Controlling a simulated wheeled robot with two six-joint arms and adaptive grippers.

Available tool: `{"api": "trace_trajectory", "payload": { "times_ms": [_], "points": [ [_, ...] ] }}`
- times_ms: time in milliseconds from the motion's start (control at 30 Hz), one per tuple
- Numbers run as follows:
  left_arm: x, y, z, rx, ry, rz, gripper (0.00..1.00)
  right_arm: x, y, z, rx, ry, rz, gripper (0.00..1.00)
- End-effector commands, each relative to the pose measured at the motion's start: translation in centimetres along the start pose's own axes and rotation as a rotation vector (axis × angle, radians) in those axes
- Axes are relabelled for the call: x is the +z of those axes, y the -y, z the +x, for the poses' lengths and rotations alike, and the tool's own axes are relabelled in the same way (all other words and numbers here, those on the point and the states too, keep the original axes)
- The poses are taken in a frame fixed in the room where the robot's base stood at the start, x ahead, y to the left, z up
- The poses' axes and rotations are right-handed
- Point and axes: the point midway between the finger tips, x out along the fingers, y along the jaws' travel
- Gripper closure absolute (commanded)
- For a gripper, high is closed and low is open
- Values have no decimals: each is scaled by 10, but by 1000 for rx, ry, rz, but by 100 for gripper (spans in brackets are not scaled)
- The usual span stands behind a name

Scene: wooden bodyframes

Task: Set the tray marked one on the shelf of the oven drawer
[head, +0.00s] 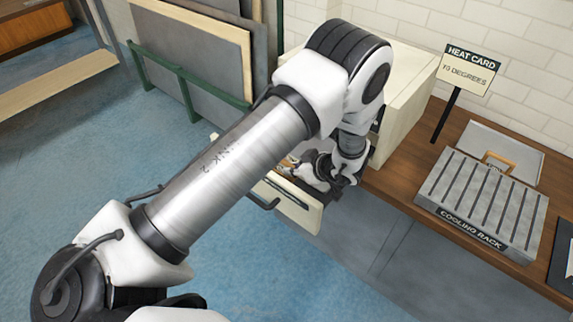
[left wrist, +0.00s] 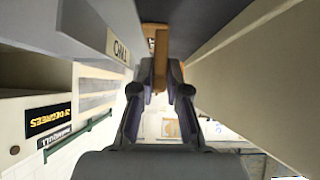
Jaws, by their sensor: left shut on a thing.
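The oven drawer (head: 290,208) is pulled out from the cream oven (head: 408,80), with its front and dark handle showing. My left gripper (head: 322,172) is down at the drawer, partly hidden by my own arm. In the left wrist view my left gripper (left wrist: 160,88) is shut on the wooden handle (left wrist: 155,42) of a grey tray (left wrist: 85,28). A small label (left wrist: 118,46) on the tray appears to read ONE, seen upside down. The drawer's shelf and most of the tray are hidden in the head view, so I cannot tell whether the tray touches the shelf. My right gripper is not in view.
A cooling rack (head: 480,205) stands on the wooden counter (head: 395,178) at right, with another grey tray (head: 520,150) with an orange handle behind it. A heat card sign (head: 468,70) stands by the oven. Large panels (head: 205,60) stand in a green rack at left.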

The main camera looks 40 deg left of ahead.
Motion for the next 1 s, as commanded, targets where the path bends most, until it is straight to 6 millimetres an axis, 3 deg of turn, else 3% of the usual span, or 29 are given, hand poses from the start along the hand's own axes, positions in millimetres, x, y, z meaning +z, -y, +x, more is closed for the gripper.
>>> {"api": "trace_trajectory", "payload": {
  "times_ms": [100,133,200,567,667,1000],
  "points": [
    [-3,-1,-2,1,-1,-4,100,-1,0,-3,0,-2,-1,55],
    [-2,0,-1,-1,1,-1,82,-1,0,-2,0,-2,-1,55],
    [-2,0,-1,-1,1,-1,61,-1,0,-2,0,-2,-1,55],
    [-4,0,-6,0,-1,0,61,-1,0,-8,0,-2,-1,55],
    [-8,-1,-21,2,-2,1,61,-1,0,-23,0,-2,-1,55],
    [-11,0,-99,2,-1,2,61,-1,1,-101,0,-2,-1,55]
  ]
}}
